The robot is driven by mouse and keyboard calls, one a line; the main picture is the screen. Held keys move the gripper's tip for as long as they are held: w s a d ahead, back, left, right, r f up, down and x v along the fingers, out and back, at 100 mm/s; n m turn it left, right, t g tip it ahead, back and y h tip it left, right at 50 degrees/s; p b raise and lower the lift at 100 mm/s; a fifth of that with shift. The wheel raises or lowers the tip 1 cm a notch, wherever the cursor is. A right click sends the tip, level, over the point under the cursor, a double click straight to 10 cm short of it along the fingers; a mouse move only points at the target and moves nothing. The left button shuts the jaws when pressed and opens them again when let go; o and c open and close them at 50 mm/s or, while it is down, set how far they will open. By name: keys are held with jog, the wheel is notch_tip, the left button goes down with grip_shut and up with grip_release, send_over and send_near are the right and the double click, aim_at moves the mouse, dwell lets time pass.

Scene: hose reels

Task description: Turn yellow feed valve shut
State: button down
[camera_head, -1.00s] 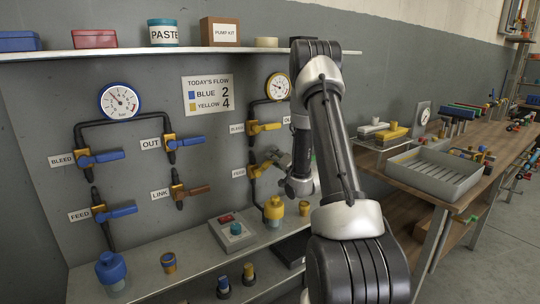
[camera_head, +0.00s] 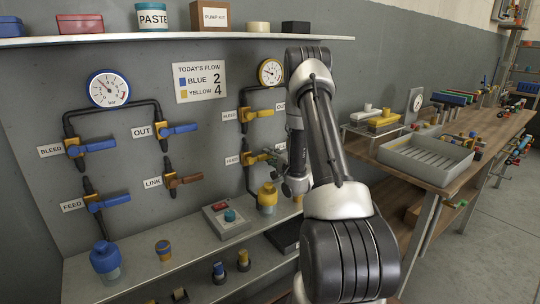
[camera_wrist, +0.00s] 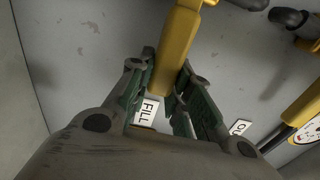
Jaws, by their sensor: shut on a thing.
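The yellow feed valve (camera_head: 256,157) is on the wall below the yellow bleed valve (camera_head: 257,114). Its lever points right, toward my gripper (camera_head: 281,160), which is small and partly hidden by my arm. In the wrist view, the yellow lever (camera_wrist: 176,48) runs down from the top and ends between the green-lined fingers of my gripper (camera_wrist: 166,92). The fingers are shut on the lever. A white label reading FILL (camera_wrist: 149,110) shows behind the fingers.
A yellow-topped bottle (camera_head: 267,197) and a grey button box (camera_head: 226,219) stand on the shelf (camera_head: 140,273) below. Blue valves (camera_head: 92,146) are to the left. A workbench with a grey tray (camera_head: 426,164) is at right, and a pressure gauge (camera_head: 270,72) is above.

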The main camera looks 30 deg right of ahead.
jog(key=shift+d, duration=0.1)
dwell(0.3)
jog(key=c, duration=1.3)
grip_release()
jog(key=s, duration=1.2)
jog(key=shift+d, duration=0.2)
